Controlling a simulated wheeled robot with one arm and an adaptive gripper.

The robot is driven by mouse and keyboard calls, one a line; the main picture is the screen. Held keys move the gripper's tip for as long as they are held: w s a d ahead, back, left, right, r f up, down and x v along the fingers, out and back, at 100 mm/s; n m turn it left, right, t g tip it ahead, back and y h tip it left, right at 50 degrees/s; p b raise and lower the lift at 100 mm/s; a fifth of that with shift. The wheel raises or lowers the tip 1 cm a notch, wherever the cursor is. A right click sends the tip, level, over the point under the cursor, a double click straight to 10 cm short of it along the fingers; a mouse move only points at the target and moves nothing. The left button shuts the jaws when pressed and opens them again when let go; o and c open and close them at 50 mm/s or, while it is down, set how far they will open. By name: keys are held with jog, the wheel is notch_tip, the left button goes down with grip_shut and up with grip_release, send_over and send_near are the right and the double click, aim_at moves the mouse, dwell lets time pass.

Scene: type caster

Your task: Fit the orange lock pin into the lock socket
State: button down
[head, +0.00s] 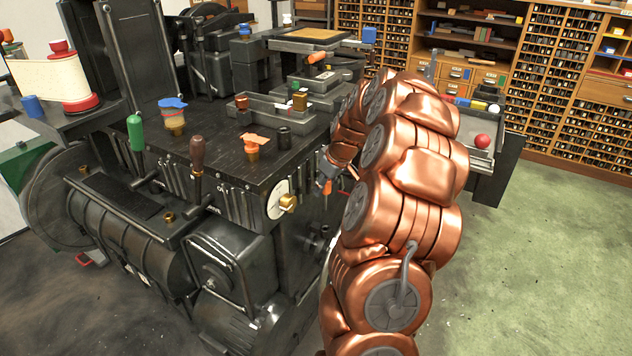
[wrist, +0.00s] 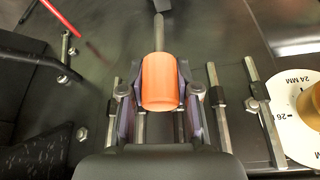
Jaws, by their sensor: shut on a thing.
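The orange lock pin (wrist: 160,82) is between the two fingers of my gripper (wrist: 160,98) in the wrist view. The fingers are shut on its orange cylindrical part, one on each side. A grey metal shaft shows beyond the orange part, towards the top of the picture. In the head view my gripper (head: 328,180) is at the machine's front side, just right of the white dial (head: 278,199), and my arm partly hides that area. I cannot pick out the lock socket for certain in either view.
The dial with millimetre marks (wrist: 302,112) lies right of the gripper in the wrist view. Several metal bars and bolts stand close beside the fingers. A red rod (wrist: 60,17) is at upper left. The black machine top (head: 215,150) carries several small items. Green floor is clear at right.

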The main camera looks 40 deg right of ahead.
aim_at(325, 202)
jog(key=shift+w+f, duration=0.1)
jog(key=shift+d, duration=0.1)
jog(key=shift+s+b, duration=0.2)
jog(key=shift+b, duration=0.1)
jog(key=shift+f+b, duration=1.2)
jog(key=shift+f, duration=1.7)
jog(key=shift+f+b, duration=1.95)
jog(key=shift+f, duration=1.15)
dwell(0.8)
jog(key=c, duration=0.8)
grip_release()
jog(key=shift+o, duration=0.2)
